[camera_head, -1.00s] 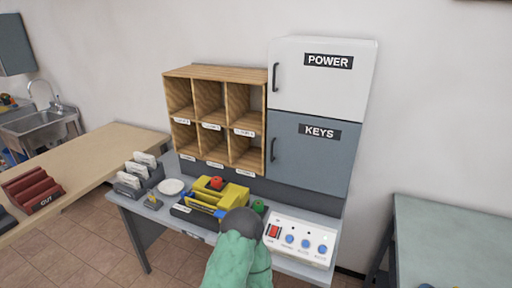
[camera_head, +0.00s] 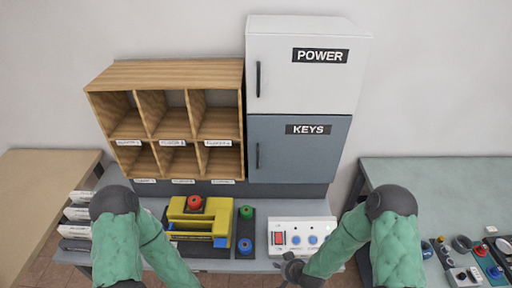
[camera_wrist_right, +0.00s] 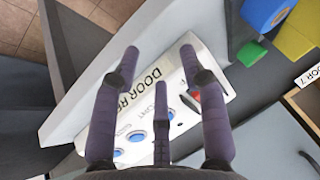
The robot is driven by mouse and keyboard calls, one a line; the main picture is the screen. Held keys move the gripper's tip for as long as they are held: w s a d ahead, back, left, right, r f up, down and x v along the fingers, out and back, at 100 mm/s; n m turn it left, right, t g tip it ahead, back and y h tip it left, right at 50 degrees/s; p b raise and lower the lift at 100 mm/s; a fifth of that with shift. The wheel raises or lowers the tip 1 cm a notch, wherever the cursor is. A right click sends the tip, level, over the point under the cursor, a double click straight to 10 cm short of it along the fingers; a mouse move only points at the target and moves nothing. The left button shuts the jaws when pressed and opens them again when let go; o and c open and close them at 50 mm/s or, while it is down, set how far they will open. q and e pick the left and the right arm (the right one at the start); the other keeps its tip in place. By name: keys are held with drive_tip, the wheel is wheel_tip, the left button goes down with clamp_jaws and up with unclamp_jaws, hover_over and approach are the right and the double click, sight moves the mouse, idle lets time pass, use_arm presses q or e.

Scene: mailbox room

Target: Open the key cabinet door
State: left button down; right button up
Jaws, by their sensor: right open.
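The key cabinet (camera_head: 300,170) has a blue-grey door labelled KEYS, which is shut. Its dark vertical handle (camera_head: 257,155) is on the door's left edge. My right gripper (camera_head: 290,270) is low in the head view, in front of the white button panel and well below the handle. In the right wrist view my right gripper (camera_wrist_right: 160,58) has its fingers spread and empty, with the panel behind them. My left arm comes in at the lower left, but its gripper is out of frame.
The white POWER cabinet (camera_head: 300,80) sits on top. Wooden pigeonholes (camera_head: 165,70) stand left of it. A yellow device (camera_head: 200,220) and the button panel (camera_head: 305,225) are on the desk below. A side table (camera_head: 440,180) is at the right.

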drive_tip(key=w+r+t, duration=0.1)
drive_tip(key=w+r, duration=0.2)
drive_tip(key=w+a+r+n+t, duration=0.1)
drive_tip(key=w+r+t, duration=0.1)
drive_tip(key=w+r, duration=0.1)
drive_tip(key=w+a+r+t, duration=0.1)
drive_tip(key=w+r, duration=0.2)
drive_tip(key=w, duration=0.1)
drive_tip(key=shift+w+a+r+t+p, duration=0.1)
drive_tip(key=shift+r+t+p, duration=0.05)
drive_tip(key=shift+t+p, duration=0.15)
drive_tip(key=w+a+r+n+t+p, duration=0.1)
drive_tip(key=w+a+r+t, duration=0.25)
drive_tip(key=r, duration=0.65)
drive_tip(key=w+a+r+n+t+p, duration=0.1)
drive_tip(key=w+a+r+t, duration=0.15)
drive_tip(key=w+r, duration=0.45)
drive_tip(key=shift+t+y, duration=0.3)
drive_tip(key=shift+t, duration=0.1)
drive_tip(key=w, duration=0.2)
drive_tip(key=w+a+r, duration=0.1)
drive_tip(key=w, duration=0.5)
drive_tip(key=shift+w+a+r+b, duration=0.15)
drive_tip(key=shift+r+b, duration=0.15)
drive_tip(key=shift+r, duration=0.1)
drive_tip(key=shift+c, duration=0.2)
clamp_jaws()
